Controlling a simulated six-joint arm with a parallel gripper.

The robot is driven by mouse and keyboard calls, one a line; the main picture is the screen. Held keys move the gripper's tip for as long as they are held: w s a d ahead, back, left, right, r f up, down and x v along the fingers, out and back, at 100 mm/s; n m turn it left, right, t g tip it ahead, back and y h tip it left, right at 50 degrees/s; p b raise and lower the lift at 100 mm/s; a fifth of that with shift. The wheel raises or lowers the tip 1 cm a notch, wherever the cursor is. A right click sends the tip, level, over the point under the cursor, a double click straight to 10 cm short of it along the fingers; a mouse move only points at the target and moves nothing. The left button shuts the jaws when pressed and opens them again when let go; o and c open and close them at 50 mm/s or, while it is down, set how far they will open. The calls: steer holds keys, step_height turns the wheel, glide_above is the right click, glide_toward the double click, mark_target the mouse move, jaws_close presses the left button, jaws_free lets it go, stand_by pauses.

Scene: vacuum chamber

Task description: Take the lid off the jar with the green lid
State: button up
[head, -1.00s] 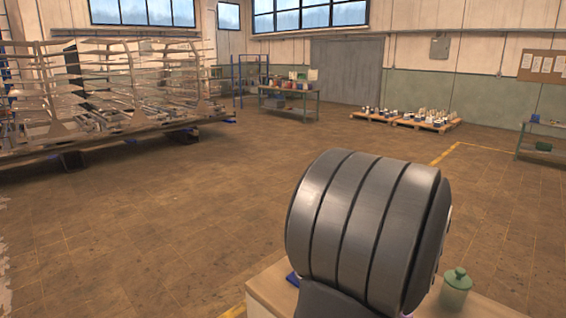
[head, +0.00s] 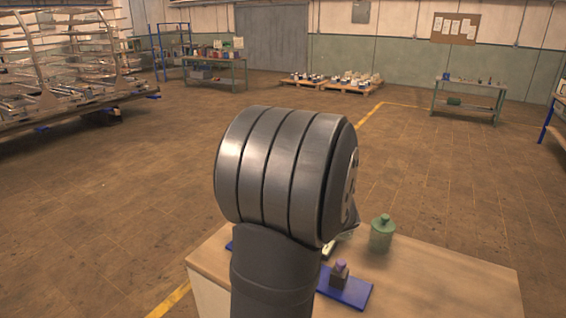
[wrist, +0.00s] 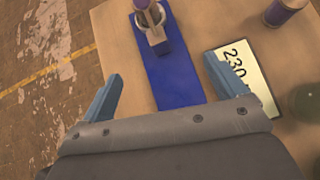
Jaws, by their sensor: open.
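The green jar (head: 381,238) stands upright on the table to the right of my arm in the head view. Its green lid (head: 382,220), with a small knob on top, sits on it. A dark green round shape (wrist: 306,103), cut by the right edge of the wrist view, looks like this jar from above. My gripper (wrist: 161,68) is open, with blue-grey fingers apart and nothing between them. It is above the table, to the left of the green shape in the wrist view. In the head view my arm hides the gripper.
A purple-topped container (wrist: 283,10) stands at the top right. The wooden table's right side (head: 450,275) is clear.

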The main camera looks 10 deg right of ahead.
steer(key=n+g+h, duration=0.5)
steer(key=n+h, duration=0.5)
steer(key=n, duration=0.7)
glide_toward(382, 227)
steer(key=shift+w+d+f, duration=0.8)
steer(key=shift+w+f, duration=0.05)
steer(key=shift+f, duration=0.1)
steer(key=shift+s+x, duration=0.15)
steer(key=shift+x, duration=1.2)
steer(key=shift+s+x, duration=0.1)
steer(key=shift+x, duration=1.3)
steer(key=c, duration=1.1)
